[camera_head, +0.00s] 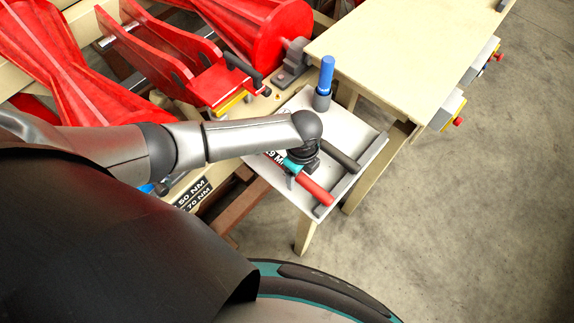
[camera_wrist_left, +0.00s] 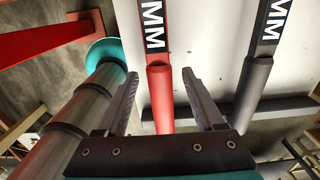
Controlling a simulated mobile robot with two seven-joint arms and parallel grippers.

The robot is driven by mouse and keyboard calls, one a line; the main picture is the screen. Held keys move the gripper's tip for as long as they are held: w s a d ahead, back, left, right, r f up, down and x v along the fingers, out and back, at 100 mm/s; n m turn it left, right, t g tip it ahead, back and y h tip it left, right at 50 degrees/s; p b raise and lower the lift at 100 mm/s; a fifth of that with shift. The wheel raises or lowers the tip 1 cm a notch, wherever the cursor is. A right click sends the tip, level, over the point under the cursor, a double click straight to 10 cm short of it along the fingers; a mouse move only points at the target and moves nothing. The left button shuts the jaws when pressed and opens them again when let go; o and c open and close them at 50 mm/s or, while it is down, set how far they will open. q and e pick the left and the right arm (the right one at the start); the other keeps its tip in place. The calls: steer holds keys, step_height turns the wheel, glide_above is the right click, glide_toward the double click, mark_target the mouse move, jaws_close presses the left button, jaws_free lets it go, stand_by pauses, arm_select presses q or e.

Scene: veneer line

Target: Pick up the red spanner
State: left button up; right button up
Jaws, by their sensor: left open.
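The red spanner (camera_head: 315,190) lies on a small white-topped table, its red handle towards the front edge; my arm hides its far part in the head view. In the left wrist view its red handle (camera_wrist_left: 159,92) and red shaft with white "MM" lettering show. My left gripper (camera_wrist_left: 161,75) is open, with one finger on each side of the red handle in that view. I cannot tell whether the fingers are level with it or still above it. In the head view the gripper (camera_head: 291,182) is over the spanner. My right gripper is not in view.
A dark spanner (camera_wrist_left: 254,90) lies beside the red one, to its right. A dark rail (camera_head: 352,178) runs along the table's edge. A blue-handled tool (camera_head: 326,75) stands in a dark holder at the back corner. Red machinery (camera_head: 215,85) stands behind, left.

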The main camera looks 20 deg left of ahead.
arm_select(q)
steer(key=shift+c, duration=0.4)
jaws_close()
stand_by(0.9)
